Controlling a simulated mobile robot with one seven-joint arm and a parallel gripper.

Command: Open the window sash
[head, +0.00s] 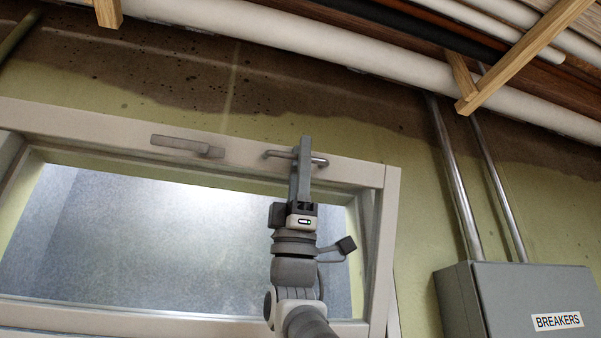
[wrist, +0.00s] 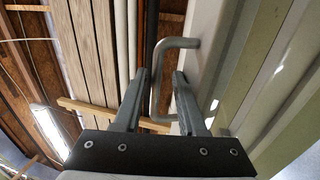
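The window sash (head: 230,163) has a pale frame around a grey-blue pane (head: 160,240) and fills the lower left of the head view. A grey bar handle (head: 275,153) is on its top rail. A flat lever-like piece (head: 187,146) is on the rail to the left of the handle. My gripper (head: 304,142) is at the middle of the handle. In the wrist view, my gripper (wrist: 160,73) is open, with the handle's bar (wrist: 157,90) between its two fingers. Gaps show beside the bar, and I cannot tell whether either finger touches it.
A grey breaker box (head: 500,305) with metal conduits (head: 455,180) is on the wall to the right. White pipes (head: 300,37) and wooden battens (head: 525,55) run overhead. The stained green wall (head: 420,215) between window and box is mostly clear.

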